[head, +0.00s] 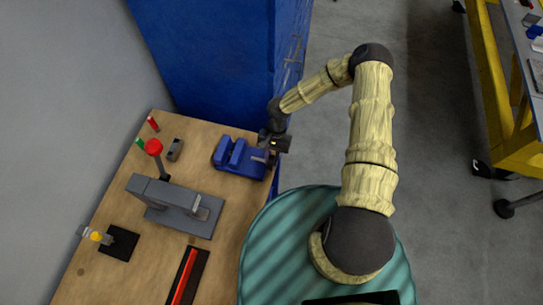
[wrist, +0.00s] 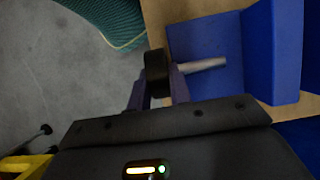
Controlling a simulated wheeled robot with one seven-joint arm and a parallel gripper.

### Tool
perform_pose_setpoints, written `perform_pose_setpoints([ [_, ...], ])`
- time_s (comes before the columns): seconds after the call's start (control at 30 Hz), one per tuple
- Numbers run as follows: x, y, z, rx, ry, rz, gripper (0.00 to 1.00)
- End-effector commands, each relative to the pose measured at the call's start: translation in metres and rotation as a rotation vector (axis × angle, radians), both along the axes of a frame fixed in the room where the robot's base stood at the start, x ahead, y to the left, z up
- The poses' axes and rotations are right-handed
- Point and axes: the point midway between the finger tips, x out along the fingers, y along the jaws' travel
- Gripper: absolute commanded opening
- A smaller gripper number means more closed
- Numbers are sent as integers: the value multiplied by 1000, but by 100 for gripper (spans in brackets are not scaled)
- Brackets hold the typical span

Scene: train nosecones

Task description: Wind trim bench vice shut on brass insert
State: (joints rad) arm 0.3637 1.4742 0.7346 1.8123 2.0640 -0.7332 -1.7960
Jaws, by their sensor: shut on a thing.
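The blue bench vice (head: 236,160) stands near the right edge of the wooden bench, by the blue cabinet. In the wrist view its blue body (wrist: 270,50) fills the upper right. A pale metal screw rod (wrist: 205,64) runs from it to a black handle knob (wrist: 157,64). My gripper (head: 270,152) is at the vice's right end. In the wrist view my gripper (wrist: 157,90) has its two fingers on either side of the black knob, shut on it. I cannot make out a brass insert between the jaws in either view.
A grey press with a red knob (head: 153,147) stands left of the vice. A small grey block (head: 175,150), a black pad (head: 120,243) and a red-striped black strip (head: 187,277) lie on the bench (head: 223,245). The blue cabinet (head: 220,60) rises behind.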

Motion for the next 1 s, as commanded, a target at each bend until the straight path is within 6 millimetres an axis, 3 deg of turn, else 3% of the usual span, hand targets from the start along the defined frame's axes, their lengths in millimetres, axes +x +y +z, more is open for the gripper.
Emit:
perform_pose_setpoints([
  [0.37,6,-2,-11,77,200,-7,0],
  [1.0,12,-4,-24,261,709,-1,0],
])
